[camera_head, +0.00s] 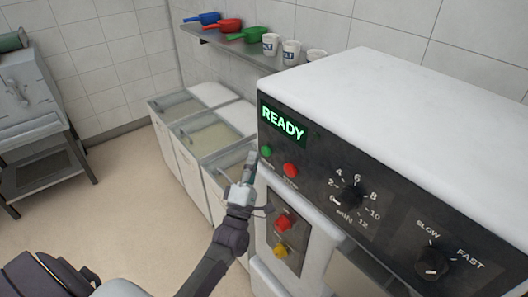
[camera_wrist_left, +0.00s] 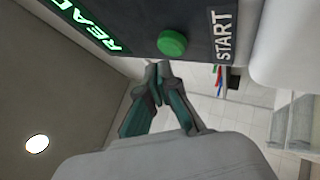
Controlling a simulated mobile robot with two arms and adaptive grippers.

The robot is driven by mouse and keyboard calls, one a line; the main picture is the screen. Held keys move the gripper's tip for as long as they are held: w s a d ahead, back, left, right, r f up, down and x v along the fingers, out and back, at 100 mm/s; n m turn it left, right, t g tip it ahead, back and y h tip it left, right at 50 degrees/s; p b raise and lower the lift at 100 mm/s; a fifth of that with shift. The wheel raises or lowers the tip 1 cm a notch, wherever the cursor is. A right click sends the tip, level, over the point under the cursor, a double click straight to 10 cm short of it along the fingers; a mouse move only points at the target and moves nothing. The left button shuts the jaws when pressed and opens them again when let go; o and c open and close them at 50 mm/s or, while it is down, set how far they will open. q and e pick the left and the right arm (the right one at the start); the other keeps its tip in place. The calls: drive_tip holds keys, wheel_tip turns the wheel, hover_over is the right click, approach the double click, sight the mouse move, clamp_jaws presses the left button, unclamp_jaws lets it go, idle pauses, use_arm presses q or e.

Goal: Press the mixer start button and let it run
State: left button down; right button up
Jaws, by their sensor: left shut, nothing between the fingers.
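The mixer (camera_head: 400,95) is a large white machine with a dark control panel, tilted in the head view at the right. Its green display (camera_head: 283,122) reads READY. The green start button (camera_head: 266,151) sits below the display, left of a red button (camera_head: 290,170). In the left wrist view the green button (camera_wrist_left: 172,43) stands beside the word START. My left gripper (camera_head: 250,163) is shut and empty, with its fingertips close to the green button. In the left wrist view the fingertips (camera_wrist_left: 158,70) appear just below the button; contact cannot be told. My right gripper is not in view.
The panel also has a timer dial (camera_head: 351,196) and a slow/fast knob (camera_head: 432,263). Open bins (camera_head: 203,130) stand behind, under a shelf (camera_head: 235,45) with scoops and cups.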

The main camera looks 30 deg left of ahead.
use_arm(q)
drive_tip(key=shift+w, duration=0.1)
idle(0.6)
drive_tip(key=shift+w+d, duration=0.15)
drive_tip(key=shift+w, duration=0.15)
drive_tip(key=shift+w+d+b, duration=0.2)
drive_tip(key=shift+w+b, duration=0.2)
drive_tip(key=shift+b, duration=0.05)
idle(0.6)
drive_tip(key=shift+s+a, duration=0.1)
drive_tip(key=shift+s, duration=0.05)
drive_tip(key=shift+s+a, duration=0.25)
drive_tip(key=shift+s, duration=0.4)
drive_tip(key=shift+s+a+p, duration=0.25)
drive_tip(key=shift+s+a, duration=0.05)
drive_tip(key=shift+s, duration=0.5)
drive_tip(key=shift+s+a+p, duration=0.3)
drive_tip(key=shift+s+a, duration=0.05)
drive_tip(key=shift+s, duration=0.4)
drive_tip(key=shift+s+a+p, duration=0.25)
drive_tip(key=shift+s+a, duration=0.05)
drive_tip(key=shift+s, duration=0.5)
